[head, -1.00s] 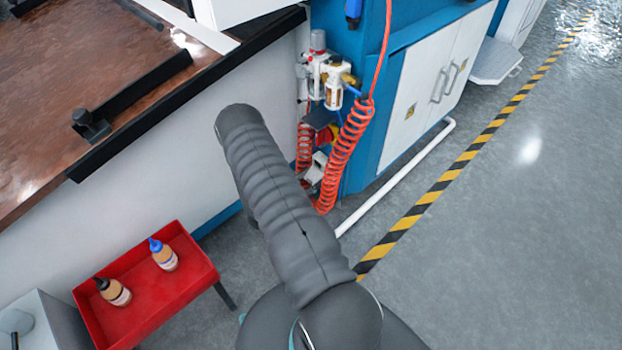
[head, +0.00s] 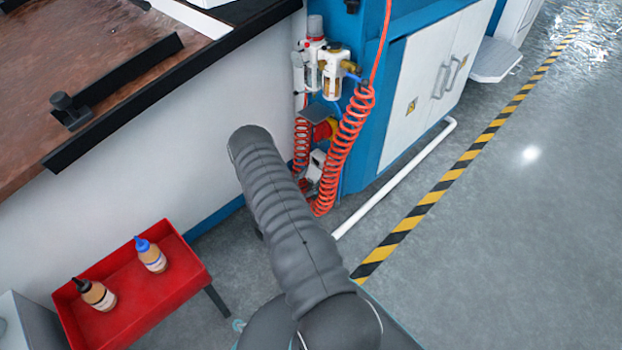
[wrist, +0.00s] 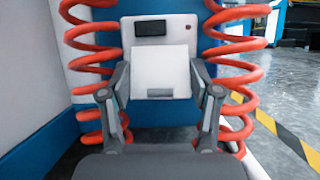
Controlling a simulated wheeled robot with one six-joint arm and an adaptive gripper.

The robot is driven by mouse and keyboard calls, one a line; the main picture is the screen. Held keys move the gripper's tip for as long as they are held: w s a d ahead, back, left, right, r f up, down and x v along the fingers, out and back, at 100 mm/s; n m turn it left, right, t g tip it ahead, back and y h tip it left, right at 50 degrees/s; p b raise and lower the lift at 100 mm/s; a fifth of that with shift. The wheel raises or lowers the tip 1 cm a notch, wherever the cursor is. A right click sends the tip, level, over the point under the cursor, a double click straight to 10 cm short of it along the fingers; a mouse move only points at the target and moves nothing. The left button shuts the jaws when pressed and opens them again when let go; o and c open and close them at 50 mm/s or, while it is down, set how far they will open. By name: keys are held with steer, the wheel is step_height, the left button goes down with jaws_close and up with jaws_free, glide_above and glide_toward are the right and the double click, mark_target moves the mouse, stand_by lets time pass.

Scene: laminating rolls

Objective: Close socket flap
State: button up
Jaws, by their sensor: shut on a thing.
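The white socket box (wrist: 127,45) fills the middle of the wrist view, with a dark rectangle near its top. Its square white flap (wrist: 160,66) lies in front of the lower part, a dark slot at its bottom edge. My gripper (wrist: 161,78) has one grey finger on each side of the flap, shut on its side edges. How far the flap is tilted is hard to tell. In the head view the white socket (head: 317,160) shows small beside the red hose; my gripper is hidden there.
Red coiled hoses (wrist: 235,65) hang on both sides of the gripper. In the head view an air regulator (head: 330,70) sits above the socket. A red tray (head: 135,290) with two bottles stands at lower left. The floor (head: 500,250) right of the striped line is clear.

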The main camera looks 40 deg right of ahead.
steer(key=o, duration=1.2)
steer(key=shift+c, duration=0.2)
steer(key=shift+a, duration=0.1)
steer(key=v, duration=1.1)
steer(key=shift+a+f, duration=0.2)
steer(key=shift+a, duration=0.15)
